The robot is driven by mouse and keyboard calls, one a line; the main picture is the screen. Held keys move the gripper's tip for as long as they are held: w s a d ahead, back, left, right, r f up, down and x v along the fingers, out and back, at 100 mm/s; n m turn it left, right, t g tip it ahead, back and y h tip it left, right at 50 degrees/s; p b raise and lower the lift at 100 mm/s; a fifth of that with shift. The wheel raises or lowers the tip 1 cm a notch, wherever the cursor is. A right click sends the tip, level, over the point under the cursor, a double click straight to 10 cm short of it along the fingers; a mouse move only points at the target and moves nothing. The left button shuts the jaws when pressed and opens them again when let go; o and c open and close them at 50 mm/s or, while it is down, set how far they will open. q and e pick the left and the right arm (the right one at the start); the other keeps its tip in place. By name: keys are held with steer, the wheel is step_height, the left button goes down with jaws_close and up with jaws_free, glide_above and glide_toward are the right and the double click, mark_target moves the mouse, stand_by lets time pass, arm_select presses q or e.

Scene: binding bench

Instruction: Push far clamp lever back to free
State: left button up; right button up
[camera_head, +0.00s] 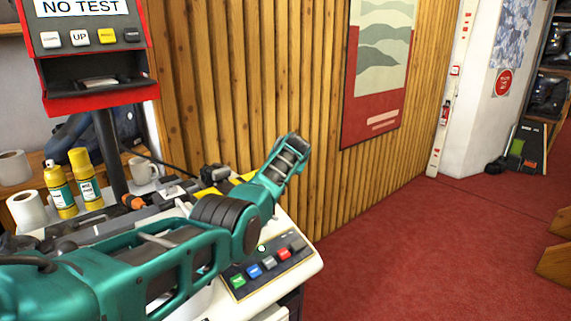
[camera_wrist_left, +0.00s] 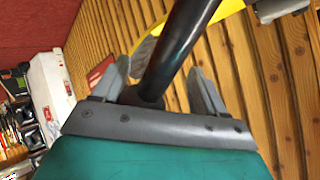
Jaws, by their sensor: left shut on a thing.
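In the left wrist view my left gripper (camera_wrist_left: 160,88) has its two grey fingers on either side of a thick black lever (camera_wrist_left: 183,45) and is shut on it. The lever slants up to the right from between the fingers. A curved yellow part (camera_wrist_left: 158,28) shows behind it. In the head view my teal left arm crosses the bench, and I cannot make out its fingers. A yellow piece (camera_head: 243,179) and a black knob (camera_head: 213,173) show on the bench behind the arm. Much of the clamp is hidden. My right gripper is in neither view.
A button panel (camera_head: 265,268) is at the bench's front right. A red-framed display (camera_head: 95,50) rises above. Wood slats (camera_head: 240,80) close off the back; red carpet lies right.

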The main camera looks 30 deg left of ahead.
arm_select(q)
steer(key=shift+s+a+r, duration=0.15)
steer(key=shift+s+a, duration=0.05)
steer(key=shift+a, duration=0.3)
steer(key=d+p+v, duration=0.1)
steer(key=p+v, duration=0.2)
steer(key=v, duration=1)
steer(key=shift+w+p, duration=0.2)
steer(key=shift+p, duration=0.1)
